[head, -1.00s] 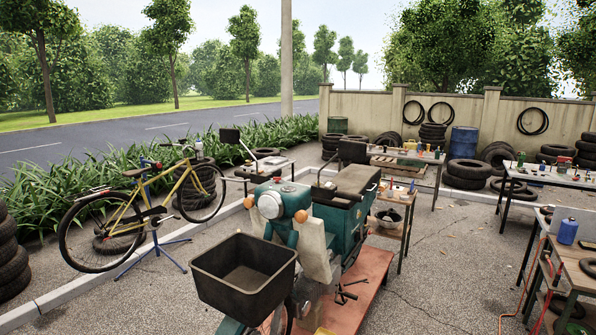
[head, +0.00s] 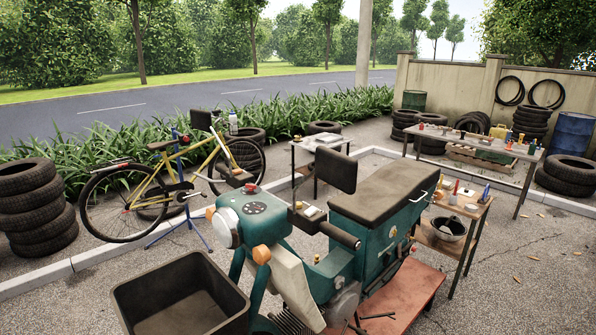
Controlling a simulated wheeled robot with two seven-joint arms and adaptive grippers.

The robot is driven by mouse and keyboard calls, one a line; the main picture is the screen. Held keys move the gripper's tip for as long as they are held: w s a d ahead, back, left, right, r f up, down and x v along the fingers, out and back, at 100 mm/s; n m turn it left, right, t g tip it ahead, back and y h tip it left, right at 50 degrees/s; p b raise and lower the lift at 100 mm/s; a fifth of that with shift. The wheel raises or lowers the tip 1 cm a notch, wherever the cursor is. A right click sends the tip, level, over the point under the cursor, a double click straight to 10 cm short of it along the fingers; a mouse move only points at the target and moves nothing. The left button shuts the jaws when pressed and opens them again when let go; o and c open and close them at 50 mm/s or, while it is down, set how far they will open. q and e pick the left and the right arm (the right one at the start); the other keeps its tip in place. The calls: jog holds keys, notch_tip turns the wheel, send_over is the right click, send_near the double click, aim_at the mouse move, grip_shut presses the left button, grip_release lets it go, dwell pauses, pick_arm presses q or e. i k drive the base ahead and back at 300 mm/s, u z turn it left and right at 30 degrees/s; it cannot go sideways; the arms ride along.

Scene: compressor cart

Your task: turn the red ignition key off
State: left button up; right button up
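A teal motor scooter (head: 300,255) stands on a reddish platform with its front toward the lower left. Its round headlight (head: 224,228) faces left. Behind the headlight is a dark instrument dial (head: 253,208) on the teal front housing. A small red piece (head: 251,188) sits just beyond the dial; it may be the ignition key, but it is too small to tell its shape or how it is turned. Neither of my grippers shows in the head view.
Two dark mirrors (head: 336,170) rise from the handlebar, near the dial. A black basket (head: 182,302) is in front of the scooter. A yellow bicycle (head: 160,185) on a blue stand is to the left. A low table (head: 453,240) with tools stands to the right.

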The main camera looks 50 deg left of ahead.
aim_at(251, 187)
jog(key=i, duration=0.95)
jog(key=u, duration=3.1)
jog(key=i, duration=0.5)
